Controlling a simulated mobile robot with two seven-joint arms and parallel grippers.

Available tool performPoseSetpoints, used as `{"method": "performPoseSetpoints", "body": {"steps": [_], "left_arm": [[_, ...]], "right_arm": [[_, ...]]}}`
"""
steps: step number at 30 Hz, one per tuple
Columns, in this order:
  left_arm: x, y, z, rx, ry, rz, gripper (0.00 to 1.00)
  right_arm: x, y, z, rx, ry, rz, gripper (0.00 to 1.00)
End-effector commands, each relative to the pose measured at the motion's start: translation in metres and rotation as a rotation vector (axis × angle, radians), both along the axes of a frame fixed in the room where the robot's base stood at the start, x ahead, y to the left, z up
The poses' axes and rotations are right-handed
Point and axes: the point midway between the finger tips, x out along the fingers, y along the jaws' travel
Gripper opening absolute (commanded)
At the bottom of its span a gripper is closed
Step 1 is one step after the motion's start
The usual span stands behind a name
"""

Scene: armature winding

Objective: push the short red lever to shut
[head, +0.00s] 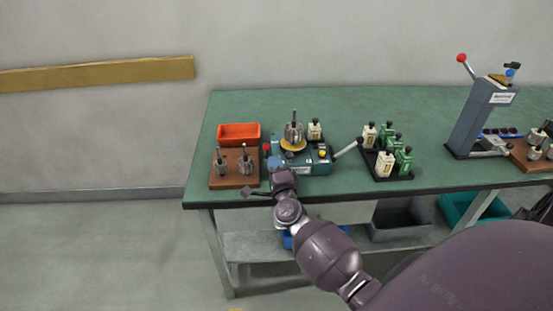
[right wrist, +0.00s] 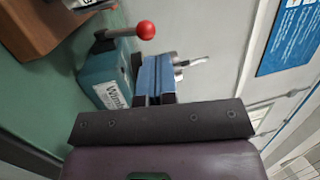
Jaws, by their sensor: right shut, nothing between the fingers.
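The short red lever shows as a red ball knob (head: 266,147) at the left end of the teal winding machine (head: 318,165). In the right wrist view the red knob (right wrist: 146,30) is on a short rod that comes out of the teal machine body (right wrist: 104,82). My right gripper (head: 275,162) is at the front left of the machine, just below the knob in the head view. Its blue fingers (right wrist: 158,68) are shut together and empty, close beside the lever; I cannot tell whether they touch it. My left gripper is out of view.
A brown board with metal armatures (head: 222,182) and an orange bin (head: 238,128) stand left of the machine. A long pale lever (head: 347,149) leaves its right side. A black tray (head: 398,177) of bottles and a grey press (head: 480,119) stand farther right.

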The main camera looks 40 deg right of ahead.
Motion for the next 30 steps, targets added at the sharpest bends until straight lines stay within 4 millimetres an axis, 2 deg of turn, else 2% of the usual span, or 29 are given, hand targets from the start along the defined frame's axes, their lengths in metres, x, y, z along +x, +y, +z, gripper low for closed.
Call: {"method": "performPoseSetpoints", "body": {"steps": [1, 6, 13, 19, 30], "left_arm": [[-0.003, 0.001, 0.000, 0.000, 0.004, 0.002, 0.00], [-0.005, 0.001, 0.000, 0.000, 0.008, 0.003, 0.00], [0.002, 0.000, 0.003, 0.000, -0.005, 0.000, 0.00], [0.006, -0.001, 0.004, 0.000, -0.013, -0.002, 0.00], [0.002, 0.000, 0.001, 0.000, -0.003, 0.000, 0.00]], "right_arm": [[-0.012, 0.003, -0.001, 0.002, 0.002, -0.001, 0.00], [-0.042, 0.014, -0.004, 0.001, 0.003, -0.001, 0.00], [-0.072, 0.026, -0.007, -0.001, 0.002, -0.001, 0.00], [-0.082, 0.029, -0.007, 0.000, 0.001, -0.001, 0.00], [-0.082, 0.030, -0.008, 0.001, 0.001, -0.001, 0.00]]}}
